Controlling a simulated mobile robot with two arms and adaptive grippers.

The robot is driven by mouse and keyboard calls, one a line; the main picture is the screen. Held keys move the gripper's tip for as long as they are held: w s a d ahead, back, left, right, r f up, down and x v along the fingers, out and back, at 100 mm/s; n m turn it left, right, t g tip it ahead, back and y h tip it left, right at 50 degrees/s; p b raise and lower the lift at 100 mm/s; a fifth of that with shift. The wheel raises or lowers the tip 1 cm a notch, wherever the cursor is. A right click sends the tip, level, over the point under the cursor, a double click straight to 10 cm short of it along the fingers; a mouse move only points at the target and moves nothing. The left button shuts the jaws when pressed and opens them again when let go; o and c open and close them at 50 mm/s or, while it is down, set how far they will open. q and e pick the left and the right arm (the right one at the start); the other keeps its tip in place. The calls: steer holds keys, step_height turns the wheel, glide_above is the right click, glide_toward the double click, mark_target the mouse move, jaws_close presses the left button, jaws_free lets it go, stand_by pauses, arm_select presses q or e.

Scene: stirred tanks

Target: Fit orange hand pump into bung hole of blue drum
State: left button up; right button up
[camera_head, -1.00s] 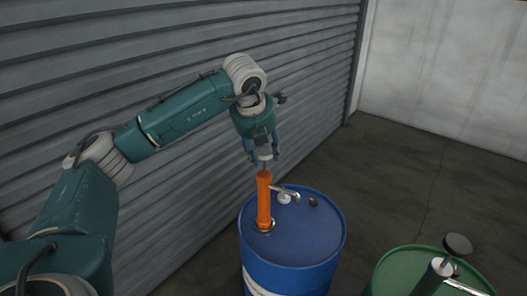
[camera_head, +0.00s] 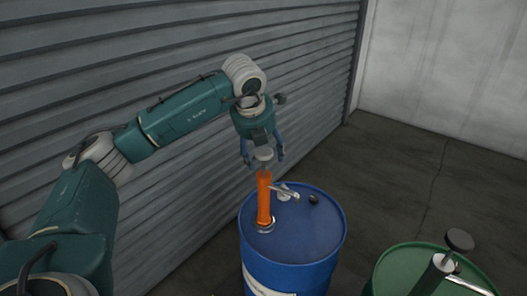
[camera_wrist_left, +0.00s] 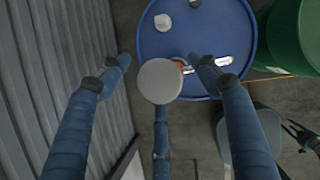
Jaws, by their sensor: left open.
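The orange hand pump (camera_head: 264,200) stands upright on the blue drum (camera_head: 312,235), its foot at a pale collar near the left rim of the lid. The collar hides how deep the pump goes into the bung hole. A metal spout points right from the pump. My left gripper (camera_head: 262,152) is open above the pump, its fingers spread on either side of the grey round knob (camera_head: 263,154). In the left wrist view, the knob (camera_wrist_left: 159,82) shows between the two spread fingers, with gaps at both sides. It hides most of the orange body.
A green drum (camera_head: 400,265) with a dark-knobbed grey pump (camera_head: 440,268) stands at the lower right. A small dark cap (camera_head: 313,199) sits on the blue lid. A ribbed grey wall (camera_head: 160,50) runs close behind the arm. The floor at right is clear.

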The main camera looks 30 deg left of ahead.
arm_select(q)
steer(key=v, duration=1.2)
steer(key=shift+d, duration=0.1)
